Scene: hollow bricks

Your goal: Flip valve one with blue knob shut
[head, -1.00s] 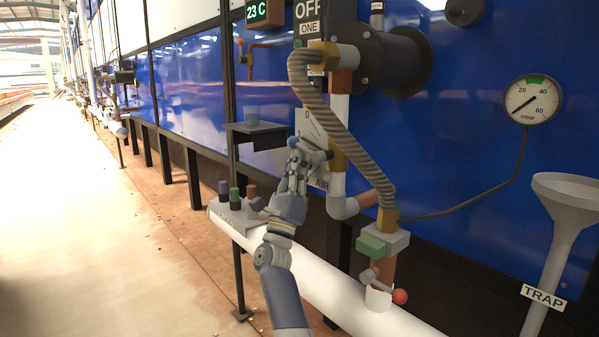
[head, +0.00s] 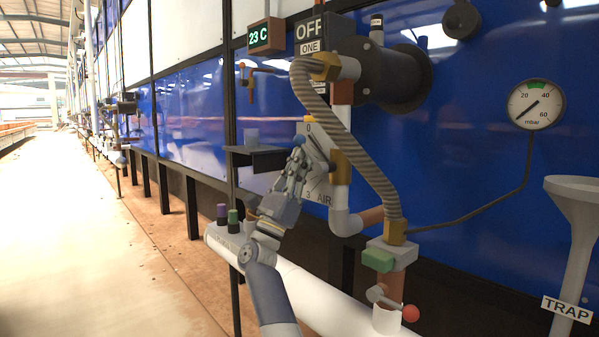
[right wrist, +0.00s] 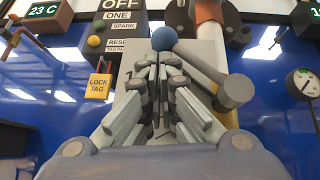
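The blue knob (head: 300,139) sits at the upper left end of a lever (head: 318,152) that slopes down right to a brass-coloured valve body (head: 341,167) on the pipe. A pale scale plate (head: 313,128) with 0 at the top and AIR at the bottom stands behind it. My right gripper (head: 297,158) is just below the knob, its fingers drawn together. In the right wrist view the blue knob (right wrist: 165,38) shows just beyond the fingertips (right wrist: 158,66), apparently touching or very near; nothing shows clamped between them. My left gripper is out of view.
A small shelf (head: 258,158) with a cup is left of the plate. A ribbed hose (head: 350,145) hangs to the right. Below are a white pipe (head: 310,295), a red-knobbed lever (head: 410,313) and a funnel (head: 578,205). An OFF/ONE panel (head: 310,35) is above.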

